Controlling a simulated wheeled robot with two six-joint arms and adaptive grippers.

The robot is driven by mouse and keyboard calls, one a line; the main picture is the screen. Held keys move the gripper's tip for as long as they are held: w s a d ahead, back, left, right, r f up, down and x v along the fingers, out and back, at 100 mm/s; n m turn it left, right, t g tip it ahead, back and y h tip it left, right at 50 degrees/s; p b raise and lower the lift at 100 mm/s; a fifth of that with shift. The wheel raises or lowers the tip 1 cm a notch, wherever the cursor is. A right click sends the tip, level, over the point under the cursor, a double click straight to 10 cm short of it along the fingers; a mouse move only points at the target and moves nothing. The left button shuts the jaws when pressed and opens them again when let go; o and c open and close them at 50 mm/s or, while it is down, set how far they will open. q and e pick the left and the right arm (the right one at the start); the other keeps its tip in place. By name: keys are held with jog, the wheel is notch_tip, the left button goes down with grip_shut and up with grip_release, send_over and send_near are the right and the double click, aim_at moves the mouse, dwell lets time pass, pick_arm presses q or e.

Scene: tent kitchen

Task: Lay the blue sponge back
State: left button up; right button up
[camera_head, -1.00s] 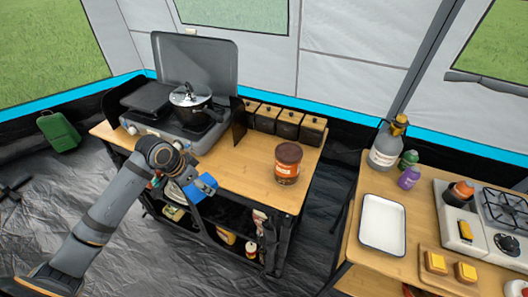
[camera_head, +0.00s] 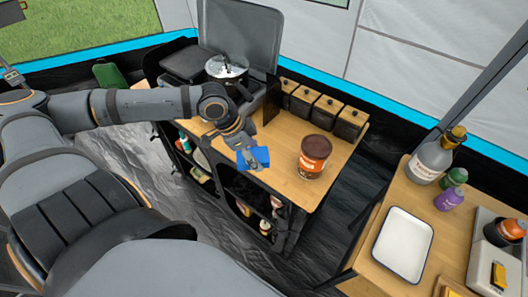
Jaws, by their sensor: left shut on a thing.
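My left gripper (camera_head: 243,151) is shut on the blue sponge (camera_head: 260,156). It holds the sponge at the front edge of the wooden counter (camera_head: 285,178), left of the brown tub. Whether the sponge touches the counter I cannot tell. The gripper's fingers partly cover the sponge. My right gripper is not in view.
A brown tub (camera_head: 313,156) stands on the counter, close right of the sponge. Several lidded canisters (camera_head: 325,112) line the back. A stove with a pot (camera_head: 227,69) is behind. On the right table are a white tray (camera_head: 403,244) and bottles (camera_head: 433,160).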

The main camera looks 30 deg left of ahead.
aim_at(258, 153)
pick_arm(q)
jog(key=w+f+b, duration=0.1)
jog(key=b, duration=0.3)
jog(key=w+a+f+b, duration=0.1)
jog(key=b, duration=0.3)
jog(key=shift+w+f, duration=0.3)
jog(key=shift+w, duration=0.1)
jog(key=w+a+f, duration=0.1)
jog(key=w+f, duration=0.1)
jog(key=w+a+f+p, duration=0.1)
jog(key=w, duration=0.2)
jog(key=w+a+f+p, duration=0.1)
jog(key=w+f, duration=0.1)
jog(key=shift+w+f, duration=0.3)
jog(key=shift+w, duration=0.1)
jog(key=shift+w+a+f, duration=0.2)
jog(key=shift+f, duration=0.15)
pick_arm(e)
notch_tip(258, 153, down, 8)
pick_arm(q)
jog(key=f, duration=0.1)
jog(key=f+p, duration=0.1)
jog(key=f, duration=0.1)
jog(key=shift+w+f, duration=0.2)
jog(key=shift+f, duration=0.05)
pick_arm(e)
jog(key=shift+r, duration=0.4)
